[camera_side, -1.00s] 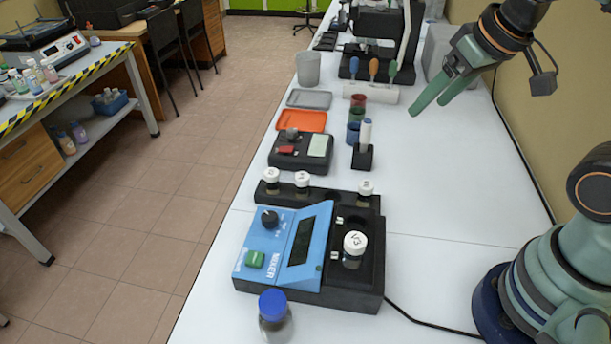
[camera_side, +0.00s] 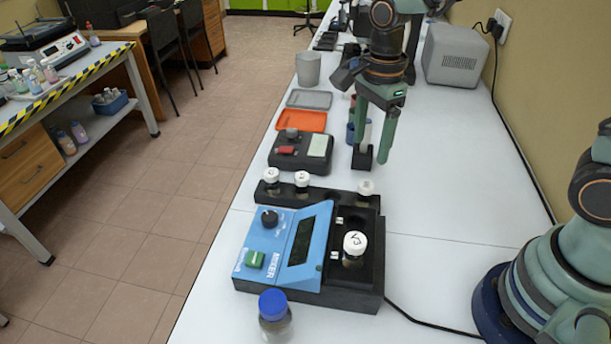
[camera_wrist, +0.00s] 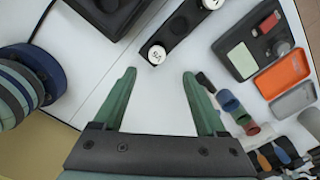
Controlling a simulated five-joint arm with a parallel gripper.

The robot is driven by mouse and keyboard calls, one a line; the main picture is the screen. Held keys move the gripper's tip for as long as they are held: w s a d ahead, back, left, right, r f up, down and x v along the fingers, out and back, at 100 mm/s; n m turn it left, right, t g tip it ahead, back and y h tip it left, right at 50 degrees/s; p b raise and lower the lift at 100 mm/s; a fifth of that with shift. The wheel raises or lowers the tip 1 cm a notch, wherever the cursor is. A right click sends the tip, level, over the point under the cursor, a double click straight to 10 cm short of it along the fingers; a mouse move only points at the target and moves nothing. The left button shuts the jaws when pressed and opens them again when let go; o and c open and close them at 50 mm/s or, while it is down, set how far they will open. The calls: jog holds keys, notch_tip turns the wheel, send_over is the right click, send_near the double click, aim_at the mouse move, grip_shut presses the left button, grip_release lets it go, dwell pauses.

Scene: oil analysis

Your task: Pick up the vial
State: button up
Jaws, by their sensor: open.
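Several white-capped vials are in view. One vial (camera_side: 353,247), marked V3, stands upright in the black well of the blue mixer (camera_side: 215,262). Two vials (camera_side: 272,176) (camera_side: 302,180) stand at the left of the black rack (camera_side: 335,196), and one vial (camera_side: 367,188) stands at its right end. My gripper (camera_side: 371,150) is open and empty, pointing down above the bench behind the rack. In the wrist view, my gripper (camera_wrist: 160,73) has its fingers apart, with the rack's end vial (camera_wrist: 157,54) just beyond the fingertips. The gap between them is clear.
A blue-capped bottle (camera_side: 274,312) stands in front of the mixer. Behind the rack are a dark device (camera_side: 300,155), an orange tray (camera_side: 302,121) and a grey tray (camera_side: 309,99). Coloured cups (camera_wrist: 228,100) stand near my right finger in the wrist view. The right bench is clear.

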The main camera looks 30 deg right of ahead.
aim_at(366, 184)
notch_tip(366, 184, down, 7)
jog(key=shift+r, duration=0.15)
jog(key=f, duration=0.3)
jog(key=shift+s+f, duration=0.3)
jog(key=shift+f, duration=0.8)
jog(key=shift+c, duration=0.3)
grip_shut()
jog(key=shift+r, duration=0.2)
